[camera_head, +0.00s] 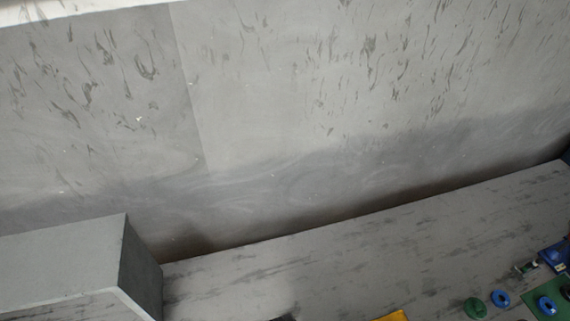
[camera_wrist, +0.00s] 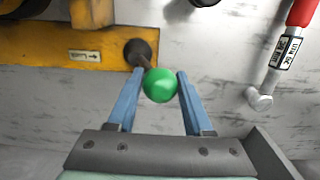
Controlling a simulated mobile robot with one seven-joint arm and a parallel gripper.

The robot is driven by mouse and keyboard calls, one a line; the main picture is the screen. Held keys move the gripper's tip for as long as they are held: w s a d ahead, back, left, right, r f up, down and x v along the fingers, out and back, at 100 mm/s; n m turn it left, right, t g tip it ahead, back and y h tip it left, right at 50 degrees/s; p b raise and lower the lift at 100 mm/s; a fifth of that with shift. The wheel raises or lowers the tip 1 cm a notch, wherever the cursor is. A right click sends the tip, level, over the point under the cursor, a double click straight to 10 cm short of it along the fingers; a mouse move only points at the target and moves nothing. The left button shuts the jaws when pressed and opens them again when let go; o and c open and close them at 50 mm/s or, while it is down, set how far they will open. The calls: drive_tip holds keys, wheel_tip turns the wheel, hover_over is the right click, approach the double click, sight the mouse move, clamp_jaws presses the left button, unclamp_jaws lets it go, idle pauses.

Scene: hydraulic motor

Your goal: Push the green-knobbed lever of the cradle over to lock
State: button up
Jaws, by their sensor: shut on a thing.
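In the wrist view the green ball knob (camera_wrist: 160,86) sits between the two blue fingers of my gripper (camera_wrist: 161,77), which is shut on it. The knob is on a short dark lever stem (camera_wrist: 143,62) that comes from a round dark pivot (camera_wrist: 136,50) on the yellow cradle (camera_wrist: 35,45). A pale label with an arrow (camera_wrist: 84,55) is on the cradle, to the left of the pivot. In the head view only a small yellow piece (camera_head: 391,316) shows at the bottom edge, and my gripper is not seen there.
A red-handled tool (camera_wrist: 287,45) with a metal end lies right of my gripper. In the head view, blue rings (camera_head: 500,298), a green ring (camera_head: 475,308) and a blue part (camera_head: 554,256) are at lower right; a grey block (camera_head: 70,265) is lower left.

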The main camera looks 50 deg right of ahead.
drive_tip(key=shift+w+a+f, duration=0.1)
drive_tip(key=shift+w+a, duration=0.05)
drive_tip(key=shift+a, duration=0.1)
drive_tip(key=shift+o, duration=0.2)
drive_tip(key=shift+a+f, duration=0.1)
drive_tip(key=shift+o, duration=0.4)
drive_tip(key=shift+w+a+f, duration=0.25)
drive_tip(key=shift+a+f, duration=0.05)
drive_tip(key=shift+a, duration=0.25)
drive_tip(key=shift+f, duration=0.1)
drive_tip(key=o, duration=0.7)
drive_tip(key=shift+w, duration=0.1)
wheel_tip(320, 180, up, 6)
drive_tip(key=p, duration=0.6)
drive_tip(key=shift+d, duration=0.15)
